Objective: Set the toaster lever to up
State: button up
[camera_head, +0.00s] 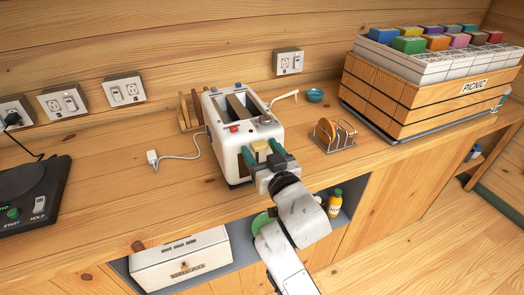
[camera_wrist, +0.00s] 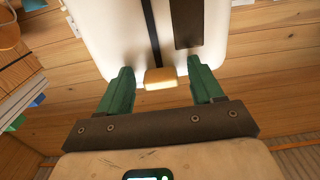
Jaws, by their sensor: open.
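The white toaster (camera_head: 219,140) stands upright on the wooden counter, with long dark slots in its top; it fills the upper middle of the wrist view (camera_wrist: 105,35). Its yellow lever (camera_head: 259,146) sticks out of the end facing me, close below the top edge in the head view. In the wrist view the lever (camera_wrist: 160,79) lies between my green fingers. My gripper (camera_head: 263,156) is open at that end, one finger on each side of the lever, with gaps showing in the wrist view (camera_wrist: 159,68).
A toast rack (camera_head: 340,140) stands to the right, with a wooden picnic crate (camera_head: 410,108) beyond. A white cord with a plug (camera_head: 152,156) lies left of the toaster. A black appliance (camera_head: 35,190) is far left. Counter between them is clear. A yellow bottle (camera_head: 335,203) stands on the shelf below.

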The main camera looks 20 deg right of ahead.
jog(key=shift+c, duration=0.3)
grip_shut()
dwell(0.3)
